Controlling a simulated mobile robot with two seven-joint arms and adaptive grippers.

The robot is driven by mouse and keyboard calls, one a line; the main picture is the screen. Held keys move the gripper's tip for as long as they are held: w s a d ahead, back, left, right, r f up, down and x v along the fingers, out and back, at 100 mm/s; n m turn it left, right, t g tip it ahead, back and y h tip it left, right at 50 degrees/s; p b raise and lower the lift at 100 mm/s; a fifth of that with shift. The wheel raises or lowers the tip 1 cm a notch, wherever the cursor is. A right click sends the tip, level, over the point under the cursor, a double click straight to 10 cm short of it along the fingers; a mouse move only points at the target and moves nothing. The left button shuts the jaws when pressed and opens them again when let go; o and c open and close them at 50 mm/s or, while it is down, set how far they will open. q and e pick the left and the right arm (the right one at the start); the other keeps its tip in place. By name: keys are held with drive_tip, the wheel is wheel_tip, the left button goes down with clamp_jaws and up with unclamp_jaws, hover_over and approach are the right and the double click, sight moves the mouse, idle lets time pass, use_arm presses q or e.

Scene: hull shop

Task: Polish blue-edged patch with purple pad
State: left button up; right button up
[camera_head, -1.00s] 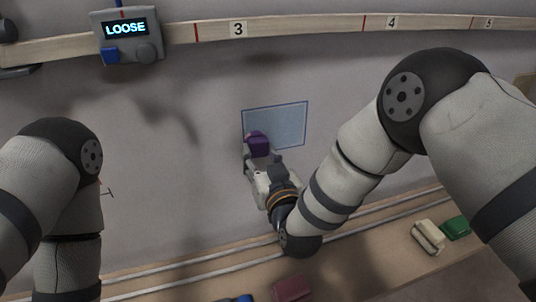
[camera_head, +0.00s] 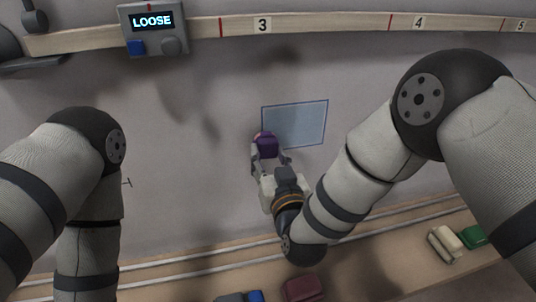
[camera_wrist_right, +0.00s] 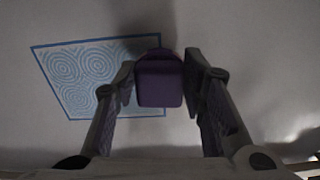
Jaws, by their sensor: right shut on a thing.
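The blue-edged patch (camera_head: 300,125) is a pale blue rectangle on the grey wall. In the right wrist view the patch (camera_wrist_right: 80,75) shows swirl marks over its left and middle part. My right gripper (camera_head: 268,152) is shut on the purple pad (camera_head: 266,141), at the patch's lower left corner in the head view. In the right wrist view the purple pad (camera_wrist_right: 159,82) sits between the two fingers and overlaps the patch's right edge. Whether the pad touches the wall I cannot tell. My left arm is at the left, its gripper out of view.
A grey box with a "LOOSE" display (camera_head: 151,21) hangs on the numbered wooden rail (camera_head: 300,26). The wall around the patch is clear.

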drive_tip(key=shift+s, duration=0.15)
drive_tip(key=shift+v, duration=2.5)
drive_tip(key=shift+d, duration=0.1)
drive_tip(key=shift+v, duration=2.5)
drive_tip(key=shift+v, duration=2)
